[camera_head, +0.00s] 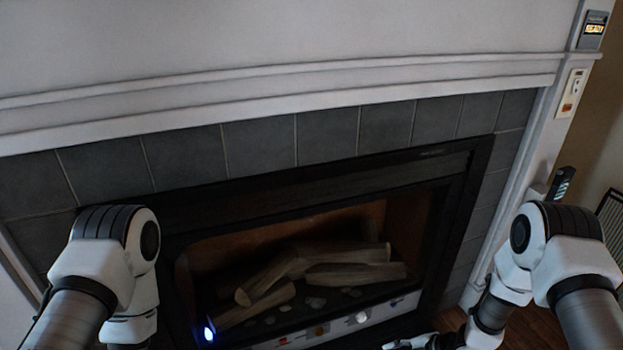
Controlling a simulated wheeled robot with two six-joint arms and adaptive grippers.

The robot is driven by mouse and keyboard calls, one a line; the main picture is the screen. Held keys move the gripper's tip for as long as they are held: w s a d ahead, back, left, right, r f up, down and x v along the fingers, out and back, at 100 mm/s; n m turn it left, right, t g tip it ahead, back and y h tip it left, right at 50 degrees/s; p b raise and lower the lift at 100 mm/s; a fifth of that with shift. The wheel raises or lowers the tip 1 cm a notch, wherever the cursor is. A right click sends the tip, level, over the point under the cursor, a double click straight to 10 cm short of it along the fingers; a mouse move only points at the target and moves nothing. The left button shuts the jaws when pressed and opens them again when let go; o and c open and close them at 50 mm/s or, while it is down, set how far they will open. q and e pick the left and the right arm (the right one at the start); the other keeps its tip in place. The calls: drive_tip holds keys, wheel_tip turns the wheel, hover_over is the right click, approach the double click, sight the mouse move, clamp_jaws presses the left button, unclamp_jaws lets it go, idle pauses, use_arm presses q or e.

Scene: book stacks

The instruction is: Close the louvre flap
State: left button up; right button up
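A fireplace (470,190) with a black frame fills the middle of the head view. A light control strip (340,327) with small red, orange and white knobs runs along the bottom of the firebox opening. I cannot make out a louvre flap with certainty; the area below the strip is cut off by the lower edge. My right gripper (410,342) shows only in part at the bottom edge, right of the middle, below the strip; I cannot tell whether it is open or shut. My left arm comes in at the lower left, and its gripper is out of view.
Logs (340,273) lie inside the firebox, with a small blue glow (208,333) at its lower left. Grey tiles (258,146) and a white mantel (290,92) surround it. Wall switches (571,93) are at the upper right. Wooden floor shows at the lower right.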

drive_tip(key=s+a+r+m+g+h+p, duration=0.1)
drive_tip(key=s+r+m+g+h+p, duration=0.15)
drive_tip(key=s+r+m+p, duration=0.9)
use_arm(q)
wheel_tip(320, 180, up, 19)
drive_tip(key=p, duration=0.3)
drive_tip(key=shift+p, duration=0.4)
use_arm(e)
drive_tip(key=s+d+r+m+g+h, duration=0.1)
drive_tip(key=s+d+r+m+h, duration=0.1)
drive_tip(key=s+m, duration=0.3)
drive_tip(key=s+d+r+m+h, duration=0.2)
drive_tip(key=s+d+r+m, duration=0.2)
drive_tip(key=s, duration=0.6)
drive_tip(key=shift+s+r+m+g+h, duration=0.15)
drive_tip(key=shift+r+m+g+h, duration=0.2)
drive_tip(key=shift+m, duration=0.9)
use_arm(q)
drive_tip(key=shift+f, duration=0.1)
